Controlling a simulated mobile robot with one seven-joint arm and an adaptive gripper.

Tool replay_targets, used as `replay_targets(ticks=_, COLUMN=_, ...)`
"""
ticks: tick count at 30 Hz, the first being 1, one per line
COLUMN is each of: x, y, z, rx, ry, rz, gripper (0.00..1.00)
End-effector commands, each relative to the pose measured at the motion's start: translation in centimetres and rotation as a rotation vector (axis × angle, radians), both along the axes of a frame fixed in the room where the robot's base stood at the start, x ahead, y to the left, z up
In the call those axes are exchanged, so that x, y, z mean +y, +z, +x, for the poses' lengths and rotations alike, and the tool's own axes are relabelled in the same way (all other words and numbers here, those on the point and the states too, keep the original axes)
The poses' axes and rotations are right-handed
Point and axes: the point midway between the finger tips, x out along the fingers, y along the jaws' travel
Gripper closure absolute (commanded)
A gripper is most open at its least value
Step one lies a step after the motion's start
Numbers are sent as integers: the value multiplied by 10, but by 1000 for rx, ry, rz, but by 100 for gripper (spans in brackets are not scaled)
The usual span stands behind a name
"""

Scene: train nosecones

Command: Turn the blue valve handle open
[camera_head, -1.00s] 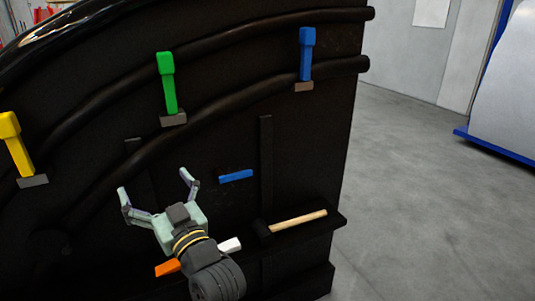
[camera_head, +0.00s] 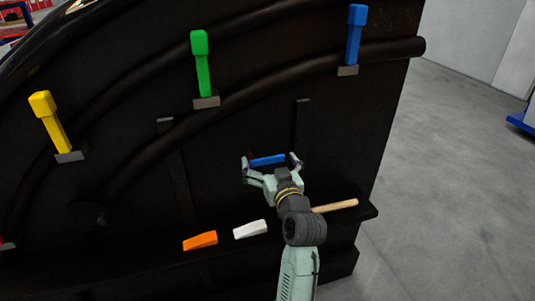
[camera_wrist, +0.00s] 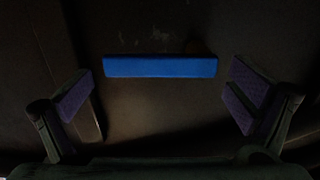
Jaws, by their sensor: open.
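An upright blue handle (camera_head: 354,38) stands on a grey block on the dark pipe at the upper right. A separate blue bar (camera_head: 268,160) lies level against the dark panel below it. In the wrist view the blue bar (camera_wrist: 160,66) stretches across the upper middle. My gripper (camera_head: 269,163) is open, with one finger toward each end of the bar. In the wrist view, gaps show between the bar's ends and both fingers. I cannot tell how far the bar is from the fingertips in depth.
Green (camera_head: 201,65) and yellow (camera_head: 52,122) upright handles stand to the left. Orange (camera_head: 200,240) and white (camera_head: 250,229) blocks lie on the dark ledge. A wooden-handled hammer (camera_head: 336,206) lies partly behind my arm. Open grey floor (camera_head: 450,200) lies to the right.

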Motion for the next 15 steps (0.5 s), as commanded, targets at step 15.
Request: replay_targets(ticks=15, x=5, y=0, z=14, rx=-1, ry=1, rz=0, gripper=3)
